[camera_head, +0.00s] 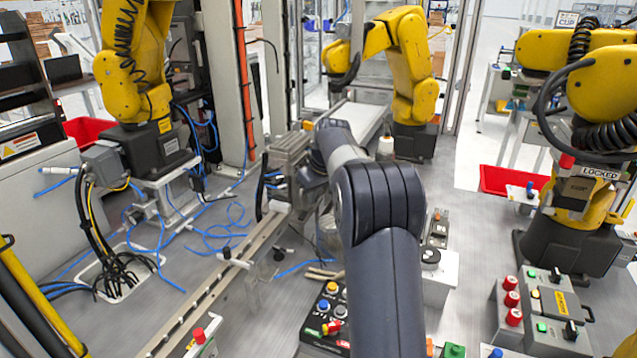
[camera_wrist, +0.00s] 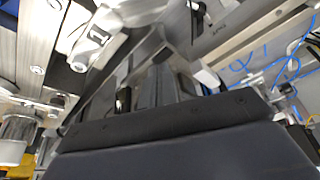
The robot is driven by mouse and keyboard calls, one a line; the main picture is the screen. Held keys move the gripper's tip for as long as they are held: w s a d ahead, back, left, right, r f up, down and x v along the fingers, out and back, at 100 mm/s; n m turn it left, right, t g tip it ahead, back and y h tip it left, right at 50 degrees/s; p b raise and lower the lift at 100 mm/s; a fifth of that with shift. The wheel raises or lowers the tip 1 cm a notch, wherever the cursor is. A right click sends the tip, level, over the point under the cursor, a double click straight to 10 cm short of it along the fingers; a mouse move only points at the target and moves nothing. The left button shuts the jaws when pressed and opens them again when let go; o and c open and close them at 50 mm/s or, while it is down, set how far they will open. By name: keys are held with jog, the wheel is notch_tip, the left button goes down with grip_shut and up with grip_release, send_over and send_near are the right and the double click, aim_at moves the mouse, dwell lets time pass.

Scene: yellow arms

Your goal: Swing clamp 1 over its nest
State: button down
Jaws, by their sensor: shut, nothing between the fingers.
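My gripper (camera_wrist: 158,92) shows in the wrist view, with its dark body across the bottom and its fingers pointing up the picture. The fingers are shut and hold nothing. A pale metal part with a dark mark (camera_wrist: 96,36) lies up and left of the fingers, apart from them as far as I can tell. I cannot tell whether it is clamp 1. In the head view a grey metal fixture (camera_head: 288,152) stands just left of my wrist. My arm hides much of the space around it, and I cannot pick out the nest.
A long pale rail (camera_head: 222,285) runs along the bench, with loose blue tubing (camera_head: 228,228) left of it. A black button box (camera_head: 326,318) stands left of my forearm. Yellow arms (camera_head: 412,62) stand around the bench. A red bin (camera_head: 508,181) is at the right.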

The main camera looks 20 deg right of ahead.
jog(key=s, duration=0.1)
jog(key=s+f, duration=0.1)
jog(key=s+d, duration=0.1)
jog(key=shift+s+f, duration=0.2)
jog(key=shift+s, duration=0.1)
